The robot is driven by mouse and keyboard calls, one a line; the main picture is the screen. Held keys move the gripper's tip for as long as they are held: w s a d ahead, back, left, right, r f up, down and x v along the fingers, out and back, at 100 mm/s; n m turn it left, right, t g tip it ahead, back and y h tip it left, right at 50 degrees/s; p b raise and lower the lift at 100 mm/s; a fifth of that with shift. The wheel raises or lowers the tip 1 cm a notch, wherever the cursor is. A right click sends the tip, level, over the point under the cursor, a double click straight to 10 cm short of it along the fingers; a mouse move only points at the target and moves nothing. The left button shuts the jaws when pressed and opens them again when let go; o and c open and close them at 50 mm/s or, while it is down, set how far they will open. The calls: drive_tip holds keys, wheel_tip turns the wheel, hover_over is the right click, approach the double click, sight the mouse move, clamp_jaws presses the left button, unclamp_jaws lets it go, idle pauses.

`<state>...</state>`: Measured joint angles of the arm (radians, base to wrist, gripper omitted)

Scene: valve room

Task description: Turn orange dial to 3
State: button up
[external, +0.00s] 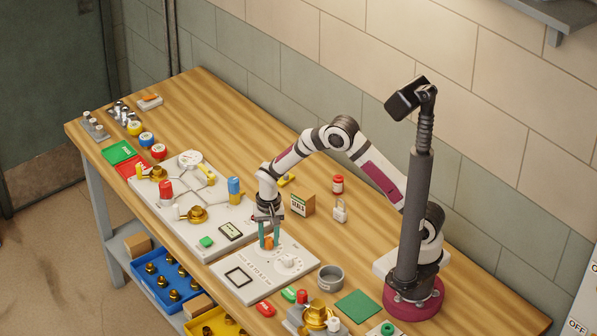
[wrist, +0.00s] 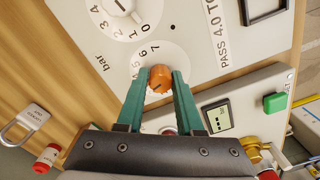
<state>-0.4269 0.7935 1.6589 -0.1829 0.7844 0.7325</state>
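The orange dial (wrist: 160,78) sits on a round white scale on the white panel (wrist: 190,22). In the wrist view 6 and 7 show on its scale above the dial; the other numbers, including 3, are hidden or unclear. A dark mark shows on the dial, but its reading cannot be told. My gripper (wrist: 161,73) has its two green fingers on either side of the dial, with no clear gap. In the external view the dial (external: 269,242) shows between the fingers of my gripper (external: 269,244), which points down at the panel.
A white dial (wrist: 122,8) marked "bar" is close beside the orange one. A larger valve board (external: 190,205) lies to the left in the external view.

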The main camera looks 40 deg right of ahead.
sight(270, 239)
drive_tip(key=o, duration=0.4)
wheel_tip(270, 239, up, 16)
drive_tip(key=shift+d+f, duration=0.1)
drive_tip(key=shift+d, duration=0.05)
drive_tip(key=shift+s, duration=0.1)
drive_tip(key=s+d+r, duration=0.6)
drive_tip(key=s+d, duration=0.3)
drive_tip(key=shift+y, duration=0.8)
drive_tip(key=s+d+f, duration=0.1)
drive_tip(key=s+d, duration=0.1)
drive_tip(key=s, duration=0.4)
drive_tip(key=s+d, duration=0.2)
drive_tip(key=s, duration=0.4)
drive_tip(key=s+d+f, duration=0.1)
drive_tip(key=s, duration=0.5)
drive_tip(key=shift+d+f, duration=0.35)
drive_tip(key=shift+d, duration=0.05)
